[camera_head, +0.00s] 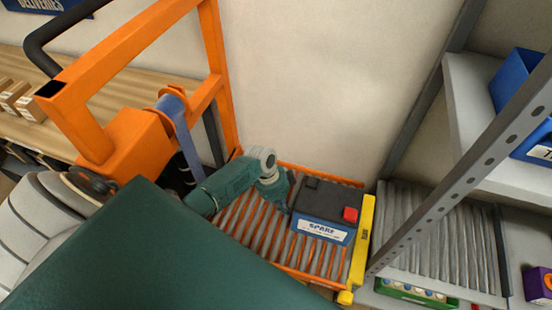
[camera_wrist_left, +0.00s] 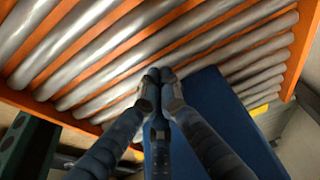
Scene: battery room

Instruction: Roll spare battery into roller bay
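The spare battery (camera_head: 325,205) has a dark top, a red cap and a blue front labelled SPARE. It sits upright on the orange-framed roller bed (camera_head: 238,222) of an orange lift truck. A yellow bar (camera_head: 361,240) stands across the bed's right end. The roller bay (camera_head: 425,232), with grey rollers, is in the rack just beyond. My left gripper (camera_head: 284,190) is at the battery's left side. In the left wrist view, its fingertips (camera_wrist_left: 162,76) are together with nothing seen between them, beside the blue battery (camera_wrist_left: 225,120). Contact is unclear. My right gripper is out of view.
A grey perforated rack post (camera_head: 455,195) rises in front of the bay. Blue bins (camera_head: 518,95) sit on the shelf above. A green tray (camera_head: 415,293) and a purple box (camera_head: 537,285) are lower right. The truck's orange mast (camera_head: 213,75) stands left of the bed.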

